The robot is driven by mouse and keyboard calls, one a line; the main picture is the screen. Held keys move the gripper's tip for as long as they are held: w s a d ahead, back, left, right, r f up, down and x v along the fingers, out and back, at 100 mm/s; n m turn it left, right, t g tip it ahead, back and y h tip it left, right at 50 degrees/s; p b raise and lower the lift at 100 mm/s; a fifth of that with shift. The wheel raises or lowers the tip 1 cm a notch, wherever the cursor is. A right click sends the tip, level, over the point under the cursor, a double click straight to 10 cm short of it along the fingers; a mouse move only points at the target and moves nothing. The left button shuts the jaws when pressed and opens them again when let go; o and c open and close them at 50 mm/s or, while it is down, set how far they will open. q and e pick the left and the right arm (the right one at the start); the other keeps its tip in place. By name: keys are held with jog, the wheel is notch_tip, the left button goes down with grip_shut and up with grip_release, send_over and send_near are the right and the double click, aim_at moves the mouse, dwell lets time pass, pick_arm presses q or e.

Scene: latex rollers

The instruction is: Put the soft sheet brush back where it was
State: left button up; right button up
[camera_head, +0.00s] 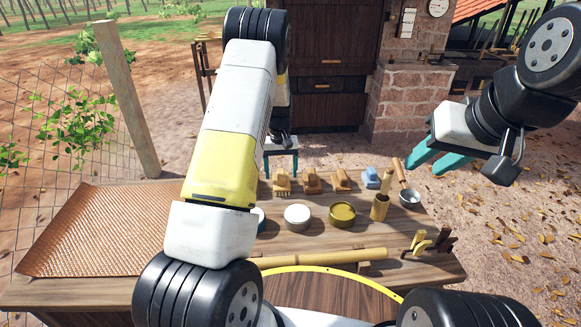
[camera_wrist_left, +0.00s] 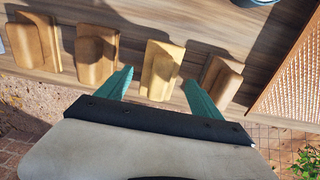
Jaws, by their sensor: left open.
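A row of wooden brush-like blocks lies along the far edge of the wooden table. A pale yellow one with bristles (camera_head: 282,183) also shows in the left wrist view (camera_wrist_left: 160,70). Two browner ones, (camera_head: 312,181) and (camera_head: 341,181), lie to its right, then a blue one (camera_head: 371,178). Another brown block (camera_wrist_left: 220,80) in the wrist view is hidden by my left arm in the head view. I cannot tell which is the soft sheet brush. My left gripper (camera_head: 282,163) is open and empty, its fingers either side of the pale block. My right gripper (camera_head: 431,166) is open and empty, off the table's right.
White (camera_head: 297,216) and yellow-brown (camera_head: 342,214) bowls, a bamboo cup (camera_head: 380,208) and a metal ladle (camera_head: 409,198) stand on the table. A bamboo pole (camera_head: 320,258) lies in front. A woven mat (camera_head: 95,235) covers the left side.

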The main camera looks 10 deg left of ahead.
aim_at(281, 173)
pick_arm(q)
notch_tip(281, 173, up, 7)
jog(key=shift+r, duration=0.15)
jog(key=s+d+r+m+t+h, duration=0.1)
jog(key=s+r, duration=0.6)
jog(key=r, duration=0.3)
jog(key=s+d+r+t+h, duration=0.1)
jog(key=s+r+t, duration=0.1)
jog(key=s+r, duration=0.65)
jog(key=s+d+r+m+t, duration=0.1)
jog(key=s+r, duration=0.1)
jog(key=s, duration=0.7)
jog(key=s+d+r+m+t, duration=0.1)
jog(key=s+r+t, duration=0.1)
jog(key=s, duration=0.6)
jog(key=shift+s+d+r+m, duration=0.35)
jog(key=shift+d+r+m, duration=0.05)
jog(key=shift+r, duration=0.4)
